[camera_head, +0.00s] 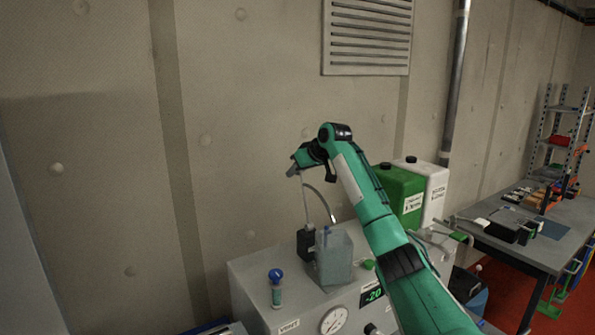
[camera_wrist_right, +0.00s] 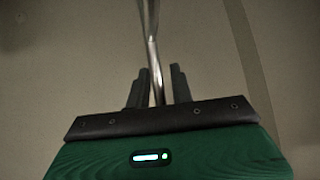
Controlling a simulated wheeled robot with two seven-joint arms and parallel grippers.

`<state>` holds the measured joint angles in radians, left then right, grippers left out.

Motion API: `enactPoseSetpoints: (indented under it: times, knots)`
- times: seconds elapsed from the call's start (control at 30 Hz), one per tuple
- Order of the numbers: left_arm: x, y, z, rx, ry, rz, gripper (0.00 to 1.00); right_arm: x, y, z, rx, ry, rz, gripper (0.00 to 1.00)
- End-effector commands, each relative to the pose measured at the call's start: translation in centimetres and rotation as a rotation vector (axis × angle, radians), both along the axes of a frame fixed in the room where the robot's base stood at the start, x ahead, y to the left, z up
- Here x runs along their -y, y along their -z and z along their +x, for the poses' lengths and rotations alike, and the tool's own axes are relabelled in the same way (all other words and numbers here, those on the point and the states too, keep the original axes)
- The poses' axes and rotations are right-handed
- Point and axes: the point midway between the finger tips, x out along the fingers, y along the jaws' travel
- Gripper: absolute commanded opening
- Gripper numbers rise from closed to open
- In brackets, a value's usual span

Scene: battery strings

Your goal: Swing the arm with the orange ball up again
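My right arm reaches up over a grey machine (camera_head: 255,285), with its gripper (camera_head: 297,169) at the far end, near the wall. In the head view a thin pale rod runs down from the gripper, and a curved metal arm (camera_head: 322,203) bends down to the right. In the right wrist view a metal rod (camera_wrist_right: 152,50) passes down between the two dark fingers of my right gripper (camera_wrist_right: 160,82). The fingers stand apart. I cannot tell whether they grip anything. No orange ball shows; the palm may hide it. My left gripper is not in view.
A clear container (camera_head: 335,262) and a black block (camera_head: 306,244) stand on the machine, with a blue-topped vial (camera_head: 277,290) to the left. Green (camera_head: 398,190) and white (camera_head: 433,185) canisters stand behind my arm.

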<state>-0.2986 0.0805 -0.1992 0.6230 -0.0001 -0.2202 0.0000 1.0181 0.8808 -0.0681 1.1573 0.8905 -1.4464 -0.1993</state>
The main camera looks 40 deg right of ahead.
Motion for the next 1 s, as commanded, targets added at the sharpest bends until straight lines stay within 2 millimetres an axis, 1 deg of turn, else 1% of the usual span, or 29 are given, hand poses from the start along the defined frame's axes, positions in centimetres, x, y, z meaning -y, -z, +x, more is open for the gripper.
enactPoseSetpoints:
  times: [0.3,0.47,0.57,0.8,0.9,1.0]
  knots:
    - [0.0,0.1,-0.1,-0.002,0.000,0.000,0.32,0.0,-0.1,0.0,0.003,0.000,0.000,0.32]
    - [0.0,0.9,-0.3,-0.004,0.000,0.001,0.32,0.1,-0.7,-0.8,0.006,0.000,0.000,0.32]
    - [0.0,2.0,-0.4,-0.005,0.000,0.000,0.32,0.1,-1.6,-2.1,0.007,0.001,-0.002,0.32]
    - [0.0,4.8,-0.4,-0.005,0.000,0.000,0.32,0.1,-5.4,-6.3,0.006,0.000,-0.002,0.32]
    - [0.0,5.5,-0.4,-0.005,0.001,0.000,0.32,0.2,-6.9,-7.8,0.006,0.001,-0.002,0.32]
    - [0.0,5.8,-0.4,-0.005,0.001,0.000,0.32,0.1,-8.0,-8.8,0.003,0.000,0.000,0.32]
